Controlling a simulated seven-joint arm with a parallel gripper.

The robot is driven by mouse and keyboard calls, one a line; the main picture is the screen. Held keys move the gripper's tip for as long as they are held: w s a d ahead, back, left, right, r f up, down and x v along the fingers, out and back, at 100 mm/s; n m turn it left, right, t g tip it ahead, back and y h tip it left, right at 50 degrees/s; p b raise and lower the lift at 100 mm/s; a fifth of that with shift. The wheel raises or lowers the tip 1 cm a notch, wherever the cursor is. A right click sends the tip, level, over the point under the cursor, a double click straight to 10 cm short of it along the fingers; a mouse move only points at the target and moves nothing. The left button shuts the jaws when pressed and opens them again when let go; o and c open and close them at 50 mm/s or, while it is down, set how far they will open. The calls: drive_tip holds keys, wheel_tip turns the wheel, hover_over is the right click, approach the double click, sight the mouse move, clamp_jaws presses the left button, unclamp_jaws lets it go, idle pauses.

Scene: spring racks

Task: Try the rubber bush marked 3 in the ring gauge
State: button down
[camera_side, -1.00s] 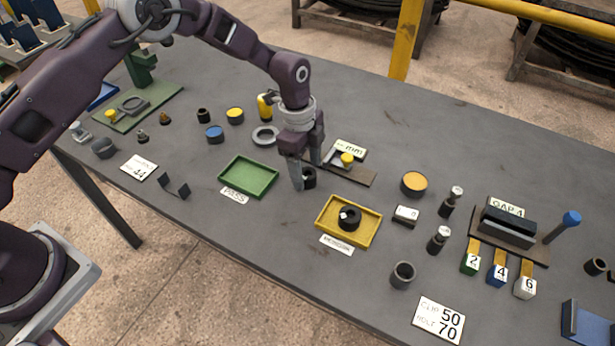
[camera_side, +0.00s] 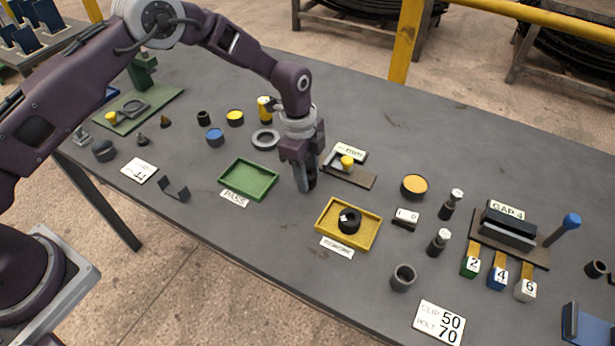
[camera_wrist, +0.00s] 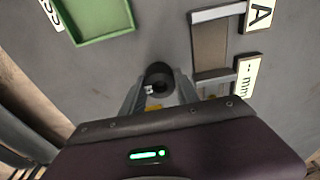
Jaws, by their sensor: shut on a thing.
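My gripper (camera_side: 307,187) is shut on a black rubber bush (camera_wrist: 159,79), which sits between the fingertips in the wrist view. The bush has a small white mark, but I cannot read its number. In the side view the fingers mostly hide it, low at the table. A second black bush (camera_side: 349,220) with a white mark lies in the yellow tray (camera_side: 329,236); its number is also unreadable. A flat grey ring (camera_side: 265,139), which looks like the ring gauge, lies on the table behind and left of my gripper.
The green tray (camera_side: 232,187), also in the wrist view (camera_wrist: 100,38), is empty, left of my gripper. A brown-based gauge (camera_side: 350,177) stands close on the right. A green board (camera_side: 150,108) with a grey ring-shaped part stands at the far left. Several cups and pins are scattered around.

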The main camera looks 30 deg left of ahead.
drive_tip(key=shift+n, duration=0.3)
drive_tip(key=r, duration=0.8)
drive_tip(key=shift+w+a+r, duration=0.2)
drive_tip(key=shift+a+r, duration=0.05)
drive_tip(key=shift+a, duration=0.1)
drive_tip(key=w+a+f+n, duration=0.1)
drive_tip(key=w+a+n, duration=0.1)
drive_tip(key=a, duration=0.3)
drive_tip(key=w+a+f+n, duration=0.1)
drive_tip(key=w+a+n, duration=0.2)
drive_tip(key=a+n, duration=0.2)
drive_tip(key=w+a+f+n+t, duration=0.1)
drive_tip(key=w+a+n, duration=0.1)
drive_tip(key=a+n, duration=0.2)
drive_tip(key=shift+w+a+y, duration=0.15)
drive_tip(key=shift+a+y, duration=0.05)
drive_tip(key=shift+a, duration=0.35)
drive_tip(key=shift+w+a+y, duration=0.15)
drive_tip(key=shift+a+y, duration=0.05)
drive_tip(key=shift+a, duration=0.45)
drive_tip(key=shift+f, duration=2.25)
drive_tip(key=shift+f, duration=0.3)
drive_tip(key=c, duration=0.8)
unclamp_jaws()
drive_tip(key=shift+c, duration=0.2)
wheel_tip(320, 180, up, 7)
drive_tip(key=shift+s+a, duration=0.15)
drive_tip(key=shift+s, duration=0.25)
